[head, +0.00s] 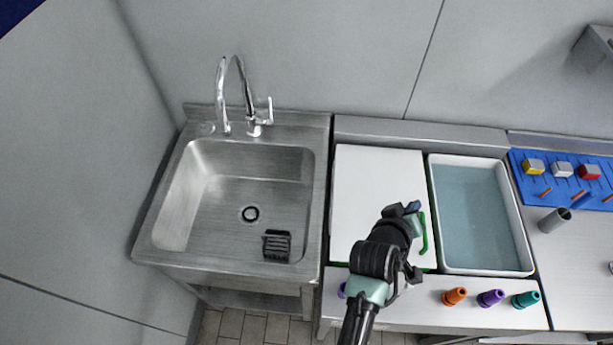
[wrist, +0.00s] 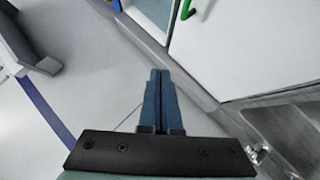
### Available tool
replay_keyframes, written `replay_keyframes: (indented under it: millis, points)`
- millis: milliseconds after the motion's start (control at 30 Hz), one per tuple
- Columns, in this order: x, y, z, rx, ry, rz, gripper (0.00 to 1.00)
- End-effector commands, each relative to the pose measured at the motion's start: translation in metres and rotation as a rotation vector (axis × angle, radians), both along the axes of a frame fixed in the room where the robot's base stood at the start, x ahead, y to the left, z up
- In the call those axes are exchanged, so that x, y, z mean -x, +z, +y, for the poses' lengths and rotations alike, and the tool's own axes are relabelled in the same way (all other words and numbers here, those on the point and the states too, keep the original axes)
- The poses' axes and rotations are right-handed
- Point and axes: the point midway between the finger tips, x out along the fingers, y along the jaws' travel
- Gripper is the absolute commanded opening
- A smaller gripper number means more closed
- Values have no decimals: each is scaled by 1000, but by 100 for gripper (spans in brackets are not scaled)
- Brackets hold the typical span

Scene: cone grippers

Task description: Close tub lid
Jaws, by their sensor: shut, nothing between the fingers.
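The tub (head: 433,215) is a white rectangular basin with blue water in it, and its top is uncovered. A flat white lid panel (head: 375,190) lies to the left of the tub, with a green handle (head: 424,235) along its right edge. In the wrist view the lid (wrist: 245,45) is at upper right and part of the handle (wrist: 187,9) shows at the top. My gripper (head: 413,207) appears over the lid's right side, close to the handle. In the wrist view its blue fingers (wrist: 159,75) are together and empty, apart from the handle.
A steel sink (head: 230,200) with a tall faucet (head: 247,95) stands left of the lid. Orange (head: 454,296), purple (head: 490,298) and teal (head: 525,300) cones stand in front of the tub. A blue pegboard (head: 560,195) with blocks and a grey cylinder (head: 555,221) are at right.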

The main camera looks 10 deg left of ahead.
Motion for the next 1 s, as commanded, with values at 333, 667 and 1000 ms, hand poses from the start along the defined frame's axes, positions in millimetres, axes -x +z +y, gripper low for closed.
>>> replay_keyframes:
  millis: [333,667,1000]
  points:
    - [0,-59,-42,-289,-5,-2,0]
    - [0,-101,-59,-428,2,1,0]
    - [0,-113,-64,-427,2,3,0]
